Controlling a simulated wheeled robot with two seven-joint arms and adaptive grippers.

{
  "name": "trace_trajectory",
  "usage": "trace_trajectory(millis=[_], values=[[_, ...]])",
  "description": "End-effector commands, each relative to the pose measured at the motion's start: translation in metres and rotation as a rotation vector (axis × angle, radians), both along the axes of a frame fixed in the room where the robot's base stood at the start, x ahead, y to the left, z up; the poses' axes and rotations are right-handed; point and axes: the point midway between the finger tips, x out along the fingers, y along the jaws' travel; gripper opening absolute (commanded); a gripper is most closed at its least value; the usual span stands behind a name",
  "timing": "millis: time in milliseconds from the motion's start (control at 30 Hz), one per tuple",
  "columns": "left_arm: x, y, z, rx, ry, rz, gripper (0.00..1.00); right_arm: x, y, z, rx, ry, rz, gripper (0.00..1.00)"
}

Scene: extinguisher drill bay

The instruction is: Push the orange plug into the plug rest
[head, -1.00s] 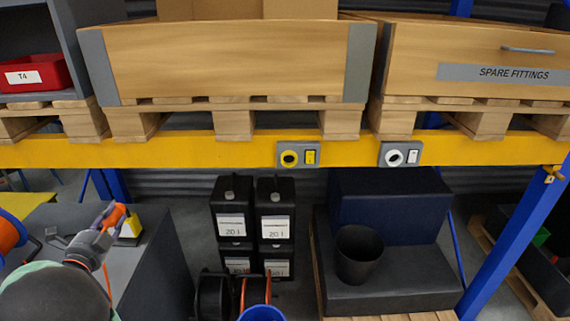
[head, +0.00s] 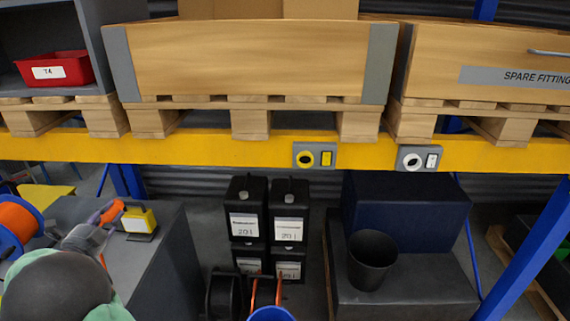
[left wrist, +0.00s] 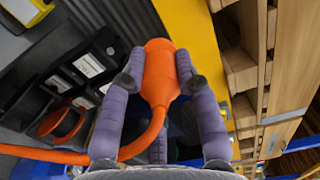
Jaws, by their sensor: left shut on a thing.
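My left gripper (head: 108,214) is shut on the orange plug (head: 113,209), above the grey bench at the lower left of the head view. In the left wrist view the plug (left wrist: 160,78) sits between the purple fingers, its orange cable curving off to the lower left. A yellow block with a pale face and dark base (head: 139,219) stands on the bench just right of the plug; it may be the plug rest, but I cannot tell. The plug looks apart from it. My right gripper is not in view.
A blue reel with an orange core (head: 16,222) is at the far left. Black canisters (head: 247,205) and a dark bin (head: 372,260) stand beyond the grey bench (head: 165,262).

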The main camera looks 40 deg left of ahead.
Motion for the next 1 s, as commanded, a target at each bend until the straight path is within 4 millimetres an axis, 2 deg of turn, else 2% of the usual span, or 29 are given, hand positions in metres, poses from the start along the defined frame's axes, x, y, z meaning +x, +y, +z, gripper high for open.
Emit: trace_trajectory(millis=[1000], values=[[-0.031,0.051,-0.011,0.001,-0.001,0.0,0.0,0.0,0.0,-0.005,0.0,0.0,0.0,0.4]])
